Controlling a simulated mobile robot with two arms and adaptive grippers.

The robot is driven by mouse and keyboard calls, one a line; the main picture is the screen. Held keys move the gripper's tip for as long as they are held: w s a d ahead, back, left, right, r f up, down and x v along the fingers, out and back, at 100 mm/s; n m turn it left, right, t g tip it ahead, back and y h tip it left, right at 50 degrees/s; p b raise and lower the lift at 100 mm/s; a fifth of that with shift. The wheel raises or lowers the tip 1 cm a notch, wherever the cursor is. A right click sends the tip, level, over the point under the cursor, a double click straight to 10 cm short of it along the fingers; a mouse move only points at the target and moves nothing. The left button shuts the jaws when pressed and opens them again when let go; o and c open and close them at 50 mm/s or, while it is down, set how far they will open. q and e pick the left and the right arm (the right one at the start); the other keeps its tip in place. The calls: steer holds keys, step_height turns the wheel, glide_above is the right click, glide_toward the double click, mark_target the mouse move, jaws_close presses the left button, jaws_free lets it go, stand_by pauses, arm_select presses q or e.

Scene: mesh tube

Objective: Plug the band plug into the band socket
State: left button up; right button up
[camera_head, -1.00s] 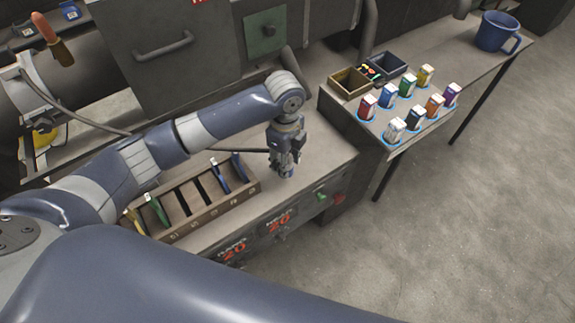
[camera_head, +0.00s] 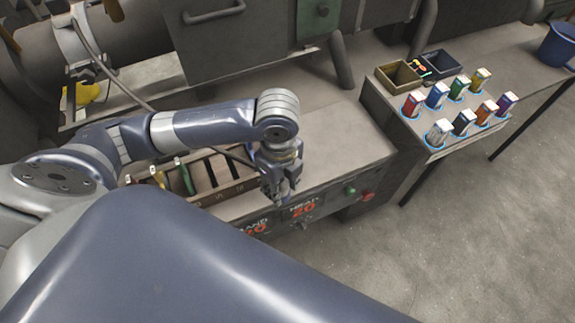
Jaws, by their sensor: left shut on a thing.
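My left gripper (camera_head: 282,194) points down at the bench's front edge, in front of the upper panel face between the BAND and HEAD labels. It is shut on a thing. A dark cable (camera_head: 240,160) runs from behind my arm to the gripper, so the held thing seems to be the band plug, but my fingers hide it. The BAND panel (camera_head: 256,227), with a red 20 display, is on the bench's front face, just below and left of the gripper. The band socket cannot be made out. My right gripper is out of view.
A slotted rack (camera_head: 236,188) with coloured handles, including a green one (camera_head: 184,177), stands left of the gripper, partly hidden. Green (camera_head: 350,190) and red buttons (camera_head: 367,196) sit right on the panel.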

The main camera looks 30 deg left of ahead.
arm_select(q)
steer(key=shift+r, duration=0.1)
stand_by(0.4)
steer(key=shift+w+r+n, duration=0.2)
steer(key=shift+r+n, duration=0.3)
steer(key=shift+n, duration=0.6)
steer(key=r+n, duration=0.2)
steer(key=n, duration=0.2)
steer(key=w+r+n, duration=0.1)
steer(key=r+n, duration=0.1)
steer(key=n, duration=0.3)
steer(key=r+n+b, duration=0.1)
steer(key=r+n, duration=0.2)
steer(key=n, duration=0.2)
steer(key=shift+w+a, duration=0.25)
step_height(320, 180, up, 2)
steer(key=n, duration=0.5)
steer(key=shift+s+a+r, duration=0.1)
steer(key=shift+a+r, duration=0.05)
steer(key=shift+r, duration=0.05)
